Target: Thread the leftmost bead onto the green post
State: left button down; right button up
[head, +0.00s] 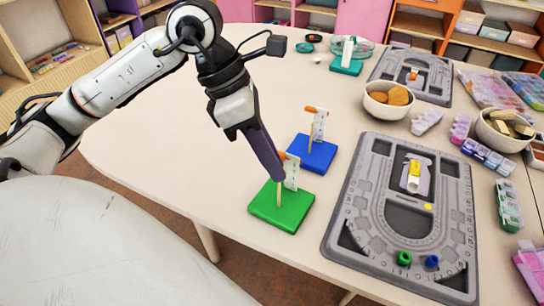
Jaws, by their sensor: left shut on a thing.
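The green base (284,212) stands on the table with a thin pale upright post (279,196). My left gripper (279,176) points down at this post, its fingertips over or right beside the post's upper part. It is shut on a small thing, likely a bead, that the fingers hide. I cannot tell whether that thing is around the post. A green bead (404,258) and a blue bead (432,262) sit at the near end of the grey bead board (352,201). My right gripper is not in view.
A blue base (313,154) with a post stands just behind the green one. A white card with an orange clip (292,170) is close beside my fingers. Bowls (388,99) and bead boxes (509,206) crowd the right side. The table's left is clear.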

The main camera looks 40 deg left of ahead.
pick_arm(q)
jog(key=shift+f+b, duration=0.65)
jog(key=shift+f, duration=0.1)
jog(key=shift+f, duration=0.1)
jog(key=c, duration=1.6)
grip_release()
jog(key=shift+p+v, duration=0.65)
jog(key=shift+v, duration=4.55)
